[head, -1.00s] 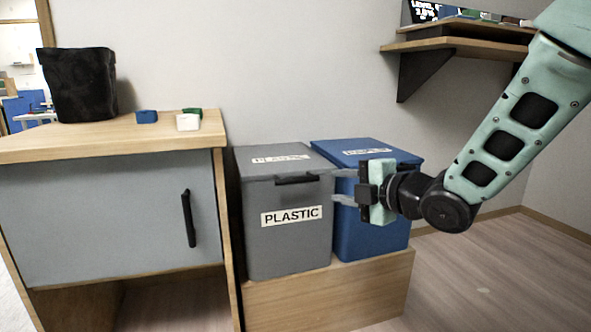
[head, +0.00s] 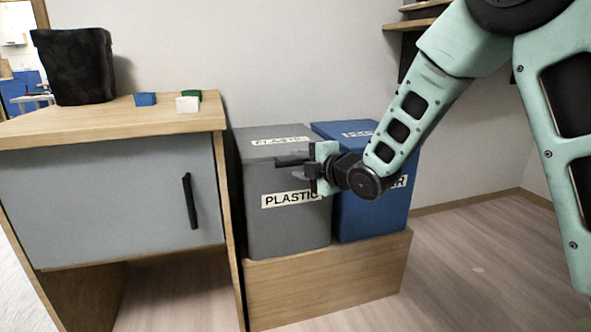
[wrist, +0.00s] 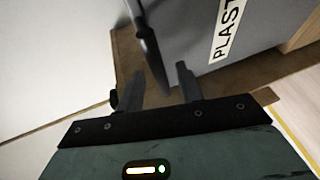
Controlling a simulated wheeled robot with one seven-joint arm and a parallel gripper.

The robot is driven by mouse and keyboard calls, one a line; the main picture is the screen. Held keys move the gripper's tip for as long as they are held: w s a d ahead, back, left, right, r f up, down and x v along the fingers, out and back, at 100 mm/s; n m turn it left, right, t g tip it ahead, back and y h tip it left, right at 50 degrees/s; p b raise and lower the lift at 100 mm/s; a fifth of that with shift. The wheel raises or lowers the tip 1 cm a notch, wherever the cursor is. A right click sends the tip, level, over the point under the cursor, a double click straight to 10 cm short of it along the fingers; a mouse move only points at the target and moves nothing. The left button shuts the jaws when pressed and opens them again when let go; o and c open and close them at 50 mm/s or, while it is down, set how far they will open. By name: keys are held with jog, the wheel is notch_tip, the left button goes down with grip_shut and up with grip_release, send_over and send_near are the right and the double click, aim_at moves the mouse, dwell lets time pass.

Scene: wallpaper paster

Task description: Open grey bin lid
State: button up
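The grey bin (head: 285,220) has a closed grey lid (head: 262,150) and a white PLASTIC label on its front. A black bar handle (head: 288,161) sits at the lid's front edge. My gripper (head: 298,172) is in front of the bin at handle height, reaching in from the right. In the wrist view, my gripper (wrist: 160,84) has its two dark fingers apart, and the end of the black handle (wrist: 148,48) shows at the gap between them. I cannot tell whether the fingers touch the handle. The grey bin's front (wrist: 187,35) is behind it.
A blue bin (head: 372,210) stands right beside the grey one, partly behind my arm. Both stand on a low wooden platform (head: 335,285). A cabinet (head: 100,205) with a wooden top is close on the left, carrying a black pot (head: 75,65) and small blocks. Open floor lies to the right.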

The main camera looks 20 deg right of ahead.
jog(key=shift+x, duration=1.1)
grip_shut()
jog(key=shift+r, duration=0.1)
